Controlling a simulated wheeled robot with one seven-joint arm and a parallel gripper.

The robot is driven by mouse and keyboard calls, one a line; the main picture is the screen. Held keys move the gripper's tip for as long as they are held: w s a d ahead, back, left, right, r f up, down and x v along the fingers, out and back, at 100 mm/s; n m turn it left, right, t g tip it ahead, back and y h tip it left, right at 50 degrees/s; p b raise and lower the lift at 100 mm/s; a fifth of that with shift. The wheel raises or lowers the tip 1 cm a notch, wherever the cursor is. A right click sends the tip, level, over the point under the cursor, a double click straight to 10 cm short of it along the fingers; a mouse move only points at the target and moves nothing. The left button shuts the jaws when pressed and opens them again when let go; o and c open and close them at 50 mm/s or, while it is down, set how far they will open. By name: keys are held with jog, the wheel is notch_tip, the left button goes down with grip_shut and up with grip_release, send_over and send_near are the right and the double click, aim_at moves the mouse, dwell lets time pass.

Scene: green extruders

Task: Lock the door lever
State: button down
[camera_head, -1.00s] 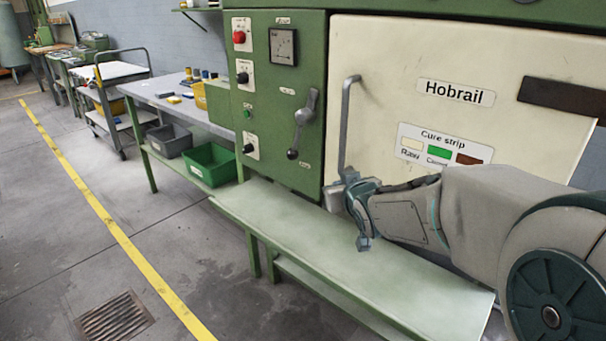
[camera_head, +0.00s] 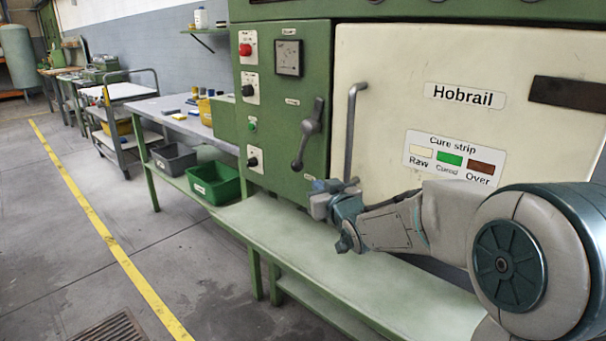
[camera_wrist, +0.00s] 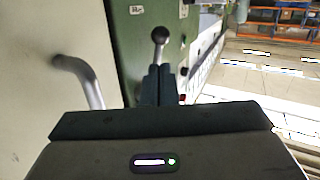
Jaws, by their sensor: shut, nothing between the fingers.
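The door lever (camera_head: 309,130) is a grey crank on the green panel, left of the cream door. Its dark ball knob (camera_head: 296,165) hangs down and slightly left. My gripper (camera_head: 318,198) is below and right of the knob, in front of the lower panel, and looks apart from it. In the wrist view my gripper's fingers (camera_wrist: 157,85) are together and empty, and the ball knob (camera_wrist: 160,34) shows just past their tips. The rest of the lever is hard to make out there. The cream door (camera_head: 400,70) appears closed against the panel.
A grey bar handle (camera_head: 350,130) stands upright on the door, right of the lever; it also shows in the wrist view (camera_wrist: 82,78). A pale green bench (camera_head: 330,260) runs below. Green (camera_head: 214,187) and grey (camera_head: 174,160) bins sit to the left. The floor left is open.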

aim_at(300, 169)
jog(key=b+x, duration=0.1)
jog(key=x, duration=1)
jog(key=shift+w+a+f, duration=0.1)
jog(key=shift+w+a, duration=0.05)
jog(key=shift+w, duration=0.1)
jog(key=shift+w+f+b, duration=0.1)
jog(key=shift+f+b, duration=0.05)
jog(key=shift+b, duration=0.45)
